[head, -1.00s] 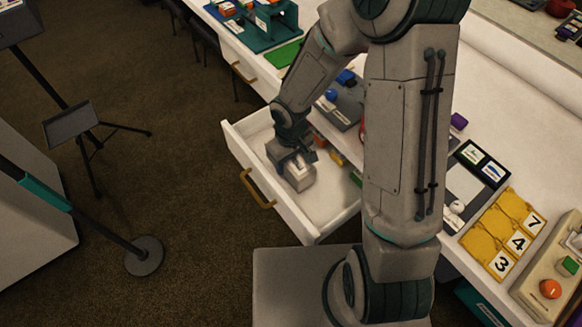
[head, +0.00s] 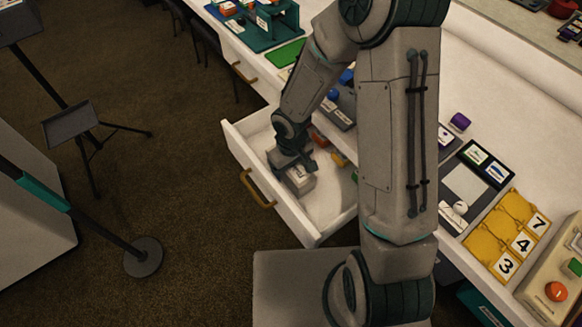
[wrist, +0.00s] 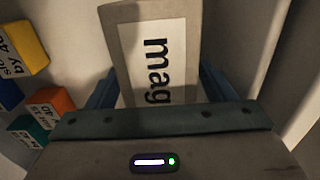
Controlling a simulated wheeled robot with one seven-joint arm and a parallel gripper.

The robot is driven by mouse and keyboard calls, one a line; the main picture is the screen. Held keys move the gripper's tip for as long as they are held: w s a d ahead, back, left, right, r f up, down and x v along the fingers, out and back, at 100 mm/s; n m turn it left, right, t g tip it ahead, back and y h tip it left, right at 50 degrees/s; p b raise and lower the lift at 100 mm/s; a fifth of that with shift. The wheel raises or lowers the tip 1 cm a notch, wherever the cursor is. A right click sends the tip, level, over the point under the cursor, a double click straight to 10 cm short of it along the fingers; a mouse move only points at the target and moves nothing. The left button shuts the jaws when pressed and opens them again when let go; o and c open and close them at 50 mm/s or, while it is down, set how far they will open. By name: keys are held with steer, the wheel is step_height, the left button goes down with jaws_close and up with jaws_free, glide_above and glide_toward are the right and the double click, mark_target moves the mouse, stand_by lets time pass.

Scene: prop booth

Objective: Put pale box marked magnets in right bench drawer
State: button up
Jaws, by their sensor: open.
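The pale box (head: 301,181) lies inside the open drawer (head: 328,208), near its front panel. Its dark lettering "mag" shows in the wrist view (wrist: 160,60); the rest of the word is hidden by my gripper. My gripper (head: 293,164) is down in the drawer at the box. In the wrist view its two blue-grey fingers (wrist: 158,88) stand apart, one on each side of the box. I cannot tell whether they touch it.
Several small coloured blocks lie in the drawer, among them an orange one (wrist: 50,102) and a yellow one (wrist: 25,45). The drawer's side wall is close on the right in the wrist view. The bench top (head: 460,85) holds yellow number cards (head: 500,238) and trays.

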step_height(320, 180, up, 12)
steer(key=p, duration=0.3)
steer(key=shift+r, duration=0.2)
steer(key=s+d+r+m+t, duration=0.1)
steer(key=s+d+r+m, duration=0.2)
steer(key=s+d+r, duration=0.2)
steer(key=s+d+r+m+t, duration=0.1)
steer(key=s+d+r+m, duration=0.2)
steer(key=r, duration=0.9)
steer(key=s+d, duration=0.3)
steer(key=d, duration=0.1)
steer(key=shift+s+d+m, duration=0.25)
steer(key=shift+s+m, duration=0.05)
steer(key=shift+m, duration=0.1)
